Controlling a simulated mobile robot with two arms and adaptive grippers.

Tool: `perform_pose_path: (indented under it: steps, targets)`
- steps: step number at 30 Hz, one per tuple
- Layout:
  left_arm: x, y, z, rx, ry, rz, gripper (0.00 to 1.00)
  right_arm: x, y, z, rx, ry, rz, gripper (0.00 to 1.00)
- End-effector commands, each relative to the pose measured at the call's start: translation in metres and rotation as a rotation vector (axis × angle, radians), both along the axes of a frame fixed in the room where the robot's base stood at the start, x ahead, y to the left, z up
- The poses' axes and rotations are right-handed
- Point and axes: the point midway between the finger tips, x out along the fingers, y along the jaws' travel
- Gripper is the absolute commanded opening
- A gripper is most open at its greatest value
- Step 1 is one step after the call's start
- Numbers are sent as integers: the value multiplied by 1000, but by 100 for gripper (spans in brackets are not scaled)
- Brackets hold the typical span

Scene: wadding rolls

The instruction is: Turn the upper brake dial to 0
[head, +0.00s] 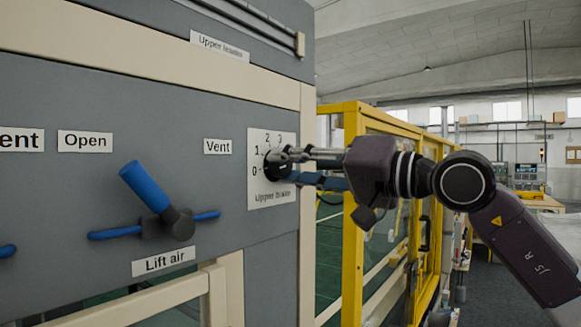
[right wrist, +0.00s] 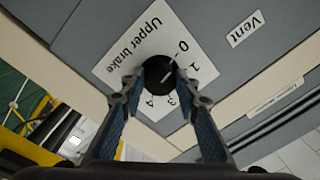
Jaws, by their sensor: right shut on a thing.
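The upper brake dial (right wrist: 158,86) is a round black knob on a white plate (head: 271,193) labelled "Upper brake", with numbers around it. In the right wrist view a pale line on the knob slants up toward the 0 and 1 side; its exact setting is hard to tell. My right gripper (head: 277,163) reaches in from the right and is shut on the dial. Its two blue-padded fingers also show in the right wrist view (right wrist: 160,84), one at each side of the knob. In the head view the gripper hides most of the dial. My left gripper is not in view.
A blue lift air lever (head: 145,187) sticks out of the grey panel (head: 100,100) left of the dial. A yellow guard frame (head: 354,220) stands right of the panel, behind my right arm. A horizontal rail (head: 245,20) runs above the dial.

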Motion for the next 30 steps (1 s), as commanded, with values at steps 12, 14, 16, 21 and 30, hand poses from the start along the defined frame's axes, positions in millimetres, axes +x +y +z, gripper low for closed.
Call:
perform_pose_path:
  steps: [12,14,16,21,30]
  targets:
    - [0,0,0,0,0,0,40,0,1,-4,-8,4,1,39]
    - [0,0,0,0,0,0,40,0,1,-4,-7,4,1,46]
    - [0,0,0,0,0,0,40,0,1,-3,-6,3,1,47]
    - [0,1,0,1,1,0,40,0,0,-2,-4,2,0,47]
    - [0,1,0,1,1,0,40,-17,-27,-3,-3,-1,-4,47]
